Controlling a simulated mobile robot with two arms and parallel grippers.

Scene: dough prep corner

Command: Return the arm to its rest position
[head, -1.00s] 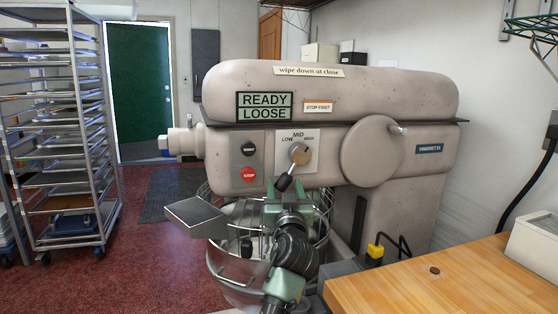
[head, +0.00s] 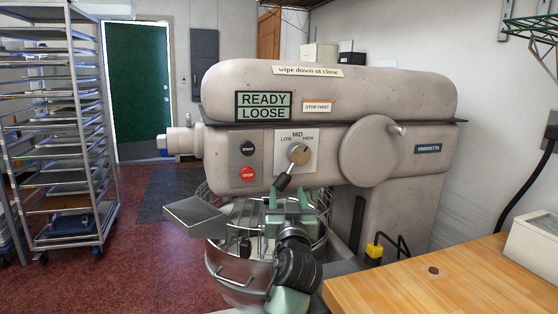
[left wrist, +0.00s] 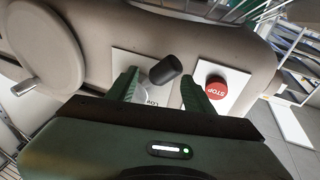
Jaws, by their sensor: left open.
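The mixer's speed lever (head: 283,182) has a black grip and hangs down-left from its round hub, under the LOW, MID and HIGH marks. My left gripper (head: 288,196) is below the lever in the head view, its green fingers apart and empty. In the left wrist view, the black grip (left wrist: 163,70) shows ahead, between the open fingers (left wrist: 160,88) in the picture; the frames do not show contact. The left forearm comes up from below, in front of the bowl. My right gripper is not in view.
The mixer (head: 330,95) fills the middle, its display (head: 263,105) reading READY LOOSE. Start (head: 248,149) and stop (head: 248,174) buttons sit left of the lever. The caged bowl (head: 230,255) is behind my arm. A wooden table (head: 430,280) stands right; red floor is open left.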

